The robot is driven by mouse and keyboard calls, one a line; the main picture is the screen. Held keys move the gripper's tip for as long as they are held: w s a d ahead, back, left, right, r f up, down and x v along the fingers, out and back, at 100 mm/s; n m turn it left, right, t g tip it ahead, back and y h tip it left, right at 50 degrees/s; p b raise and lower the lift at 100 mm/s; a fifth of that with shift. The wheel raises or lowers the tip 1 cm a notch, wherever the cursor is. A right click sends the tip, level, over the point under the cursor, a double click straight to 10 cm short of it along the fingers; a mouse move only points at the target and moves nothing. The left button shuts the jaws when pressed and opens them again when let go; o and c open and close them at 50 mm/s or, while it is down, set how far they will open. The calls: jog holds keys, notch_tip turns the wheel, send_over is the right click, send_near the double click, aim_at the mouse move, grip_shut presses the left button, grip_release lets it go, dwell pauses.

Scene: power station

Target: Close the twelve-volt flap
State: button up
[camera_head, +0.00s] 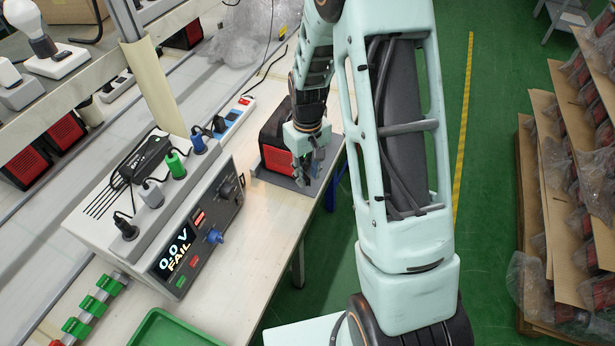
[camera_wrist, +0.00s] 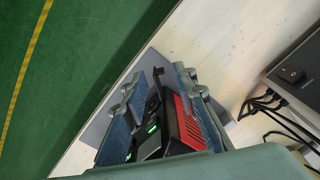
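The power station, a black box with a red side panel (camera_head: 275,157), stands on a grey mat at the bench's right edge. My gripper (camera_head: 309,172) points down at its right side and covers part of that side. In the wrist view, the two blue-grey fingers of my gripper (camera_wrist: 155,82) are apart, with part of the power station (camera_wrist: 186,122) between and below them. Green lights show on its dark face. A black piece juts up between the fingers; I cannot tell if it is the twelve-volt flap. Contact cannot be made out.
A grey tester (camera_head: 160,215) with a "0.0 V FAIL" display stands left on the bench (camera_head: 262,245). A green tray (camera_head: 172,330) is at the front. Racks of boxed units (camera_head: 575,160) stand right, across the green floor.

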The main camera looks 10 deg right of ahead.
jog(key=shift+f, duration=0.95)
grip_shut()
